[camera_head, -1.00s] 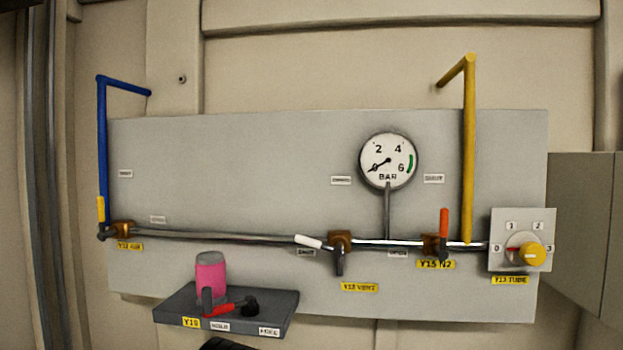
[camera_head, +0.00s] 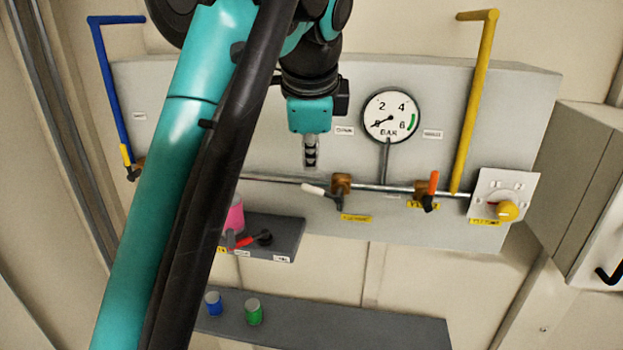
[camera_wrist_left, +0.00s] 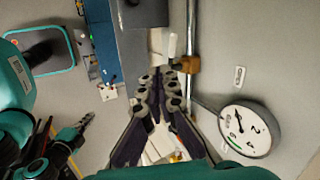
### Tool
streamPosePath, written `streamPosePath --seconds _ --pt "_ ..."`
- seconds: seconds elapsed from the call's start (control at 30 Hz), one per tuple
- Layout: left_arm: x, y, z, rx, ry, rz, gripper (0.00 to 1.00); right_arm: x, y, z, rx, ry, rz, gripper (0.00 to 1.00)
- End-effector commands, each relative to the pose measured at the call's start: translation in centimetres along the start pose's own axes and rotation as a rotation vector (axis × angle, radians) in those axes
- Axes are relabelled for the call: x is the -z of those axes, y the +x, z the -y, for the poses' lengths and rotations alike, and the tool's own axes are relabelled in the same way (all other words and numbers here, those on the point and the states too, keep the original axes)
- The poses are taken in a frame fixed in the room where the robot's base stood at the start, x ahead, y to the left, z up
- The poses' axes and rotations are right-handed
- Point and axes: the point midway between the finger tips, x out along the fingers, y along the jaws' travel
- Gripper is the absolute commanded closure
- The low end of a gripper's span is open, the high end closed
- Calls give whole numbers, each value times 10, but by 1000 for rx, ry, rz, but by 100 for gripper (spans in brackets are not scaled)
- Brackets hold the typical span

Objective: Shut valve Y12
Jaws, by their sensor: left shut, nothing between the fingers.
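The yellow tags are too blurred to say surely which valve is Y12. The vent valve (camera_head: 341,186) has a brass body and a white lever (camera_head: 313,190) pointing left, nearly along the pipe. In the left wrist view its body (camera_wrist_left: 188,64) and white lever (camera_wrist_left: 170,46) show just beyond my fingertips. The air valve's yellow lever (camera_head: 126,154) stands along the blue pipe; my arm covers part of this valve. The N2 valve's orange lever (camera_head: 433,181) stands up. My left gripper (camera_head: 311,162) is shut and empty, above the white lever. My right gripper (camera_wrist_left: 88,119) shows small in the wrist view.
The pressure gauge (camera_head: 391,115) is right of my left gripper. A knob box (camera_head: 505,190) sits at the panel's right end. A small shelf (camera_head: 285,232) below carries a pink item (camera_head: 236,214) and a red-lever valve. A lower shelf (camera_head: 350,325) holds blue and green cans.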

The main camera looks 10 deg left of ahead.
Motion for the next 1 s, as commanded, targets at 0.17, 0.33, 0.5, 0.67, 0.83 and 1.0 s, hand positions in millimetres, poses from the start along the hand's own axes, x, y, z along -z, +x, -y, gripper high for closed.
streamPosePath --seconds 0.17,0.33,0.5,0.67,0.83,1.0 --pt "-1 40 -1 1 -2 1 100 -5 6 0 0 0 0 100" --pt "0 75 0 1 -2 0 100 -5 7 0 0 0 0 100" --pt "0 98 11 1 -3 0 100 -2 3 0 0 0 0 100" --pt "0 109 17 1 -2 0 100 -1 2 0 0 0 0 100" --pt "0 112 18 0 -2 0 100 -1 2 0 0 0 0 100" --pt "0 112 18 0 -2 0 100 -1 2 0 0 0 0 100"
